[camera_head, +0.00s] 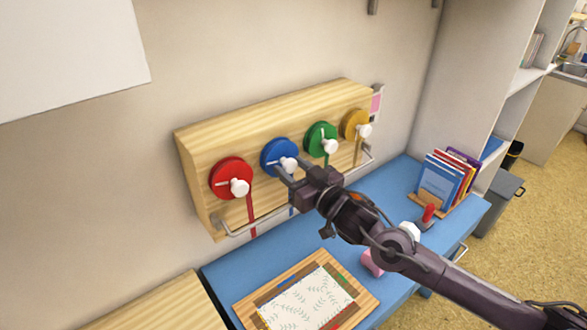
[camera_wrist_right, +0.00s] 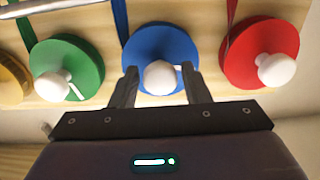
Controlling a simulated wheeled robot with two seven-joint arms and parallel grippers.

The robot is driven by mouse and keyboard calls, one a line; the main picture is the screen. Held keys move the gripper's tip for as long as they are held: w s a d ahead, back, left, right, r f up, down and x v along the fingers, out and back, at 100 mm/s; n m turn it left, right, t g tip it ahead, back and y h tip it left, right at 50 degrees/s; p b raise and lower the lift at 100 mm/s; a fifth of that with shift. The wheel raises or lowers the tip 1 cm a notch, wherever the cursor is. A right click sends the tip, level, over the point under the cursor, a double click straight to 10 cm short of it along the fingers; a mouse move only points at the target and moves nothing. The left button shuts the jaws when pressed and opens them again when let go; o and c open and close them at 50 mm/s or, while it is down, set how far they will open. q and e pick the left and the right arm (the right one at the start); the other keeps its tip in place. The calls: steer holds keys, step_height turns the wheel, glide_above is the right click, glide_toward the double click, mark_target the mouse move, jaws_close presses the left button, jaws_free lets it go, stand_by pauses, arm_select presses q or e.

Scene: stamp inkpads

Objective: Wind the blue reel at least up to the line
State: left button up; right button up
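The blue reel (camera_head: 277,153) is mounted on the front of a wooden box (camera_head: 280,112), between the red reel (camera_head: 229,176) and the green reel (camera_head: 320,138). Its white knob (camera_head: 289,164) also shows in the right wrist view (camera_wrist_right: 160,77). My right gripper (camera_head: 285,174) is at the blue reel, with its fingers on either side of the knob; it also shows in the right wrist view (camera_wrist_right: 160,84). Small gaps seem to show between fingers and knob. The blue ribbon (camera_head: 291,209) hangs below, mostly hidden by my gripper. The line is not clearly visible. My left gripper is out of view.
A yellow reel (camera_head: 355,124) is at the box's right end. A metal rail (camera_head: 243,226) runs along the box's lower front. The blue desk (camera_head: 228,276) holds a framed board (camera_head: 272,319), a red-handled stamp (camera_head: 428,213) and a book rack (camera_head: 432,198).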

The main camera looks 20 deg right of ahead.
steer(key=c, duration=0.7)
steer(key=shift+n, duration=0.3)
steer(key=shift+f+n+b, duration=0.1)
steer(key=shift+n+b, duration=0.4)
steer(key=shift+n, duration=0.1)
steer(key=n+b, duration=0.1)
steer(key=n, duration=0.2)
steer(key=shift+d+b, duration=0.1)
steer(key=shift+b, duration=0.3)
steer(key=n+b, duration=0.2)
steer(key=n, duration=0.2)
steer(key=n+b, duration=0.5)
steer(key=shift+n+b, duration=2.1)
steer(key=shift+n, duration=0.7)
